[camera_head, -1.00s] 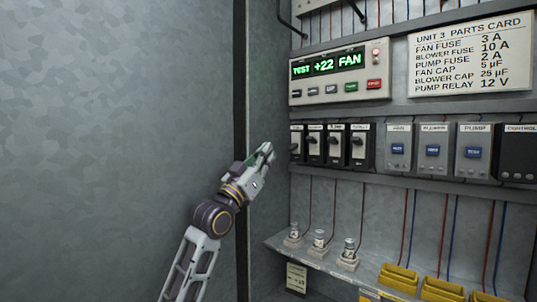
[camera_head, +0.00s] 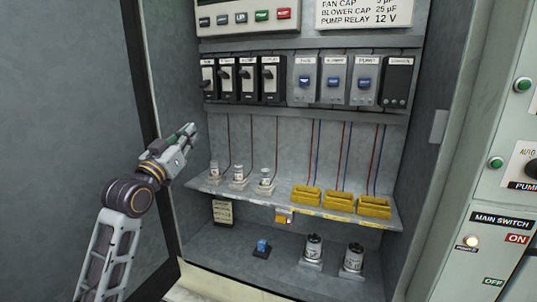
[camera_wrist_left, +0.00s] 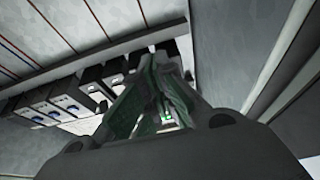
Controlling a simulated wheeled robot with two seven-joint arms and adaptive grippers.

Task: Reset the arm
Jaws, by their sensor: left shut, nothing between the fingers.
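My left gripper (camera_head: 188,130) is raised at the left side of the open cabinet, in front of its left edge. It is shut and empty. It sits left of and below the row of black breaker switches (camera_head: 243,80), apart from them. In the left wrist view the gripper fingers (camera_wrist_left: 160,95) show close up, with the switch row (camera_wrist_left: 62,100) behind them. My right gripper is in neither view.
A shelf (camera_head: 222,188) holds small fuses (camera_head: 240,178) and yellow holders (camera_head: 339,201). Two cylinders (camera_head: 314,248) and a blue button (camera_head: 262,246) stand on the cabinet floor. A main switch panel (camera_head: 500,219) is at right. Open air lies before the shelf.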

